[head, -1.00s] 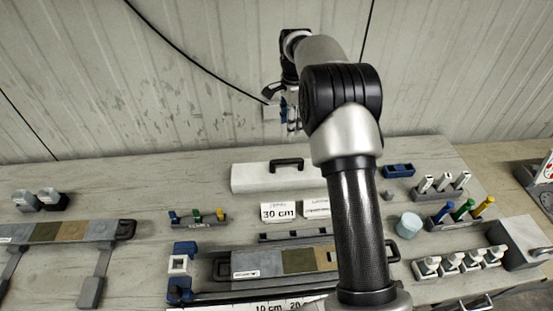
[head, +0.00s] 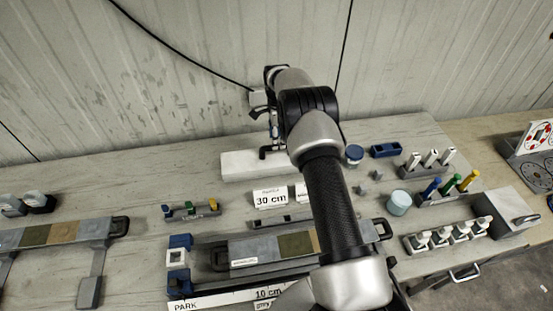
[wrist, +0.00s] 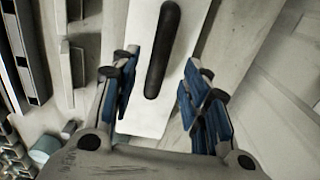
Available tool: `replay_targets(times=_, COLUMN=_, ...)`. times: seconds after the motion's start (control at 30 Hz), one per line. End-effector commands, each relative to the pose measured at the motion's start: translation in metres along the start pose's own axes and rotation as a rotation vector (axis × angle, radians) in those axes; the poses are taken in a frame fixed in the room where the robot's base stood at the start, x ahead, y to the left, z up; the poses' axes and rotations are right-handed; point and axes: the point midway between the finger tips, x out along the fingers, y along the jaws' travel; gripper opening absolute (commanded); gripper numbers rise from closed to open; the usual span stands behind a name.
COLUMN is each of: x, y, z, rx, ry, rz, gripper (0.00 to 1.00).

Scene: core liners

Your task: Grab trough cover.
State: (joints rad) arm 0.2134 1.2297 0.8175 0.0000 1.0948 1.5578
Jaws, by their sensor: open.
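The trough cover (head: 240,166) is a long white block with a black bar handle, lying at the back of the table near the wall. In the wrist view the white cover (wrist: 150,118) runs up the middle, with its black handle (wrist: 163,50) lengthwise along it. My gripper (head: 272,148) is over the cover and hides part of the handle in the head view. In the wrist view my gripper (wrist: 160,68) is open, its blue-padded fingers on either side of the handle's near end. Nothing is held. The remaining height above the handle is hard to tell.
In front of the cover stand a "30 cm" sign (head: 270,197) and a small rack with coloured pieces (head: 191,210). A light blue cup (head: 399,203) and a blue block (head: 385,150) are to the right. The wall is close behind.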

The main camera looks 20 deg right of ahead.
Motion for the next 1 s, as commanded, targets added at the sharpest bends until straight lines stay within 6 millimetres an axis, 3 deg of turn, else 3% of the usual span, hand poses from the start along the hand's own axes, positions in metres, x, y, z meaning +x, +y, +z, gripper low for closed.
replay_targets(times=0.23, x=0.014, y=0.001, z=0.001, rx=-0.001, ry=0.000, rz=0.002, gripper=0.42)
replay_targets(times=0.53, x=0.055, y=0.002, z=0.003, rx=0.000, ry=0.000, rz=0.000, gripper=0.42)
replay_targets(times=0.77, x=0.056, y=0.002, z=0.003, rx=0.000, ry=0.000, rz=-0.001, gripper=0.42)
replay_targets(times=1.0, x=0.056, y=0.002, z=0.003, rx=0.000, ry=0.000, rz=-0.001, gripper=0.26)
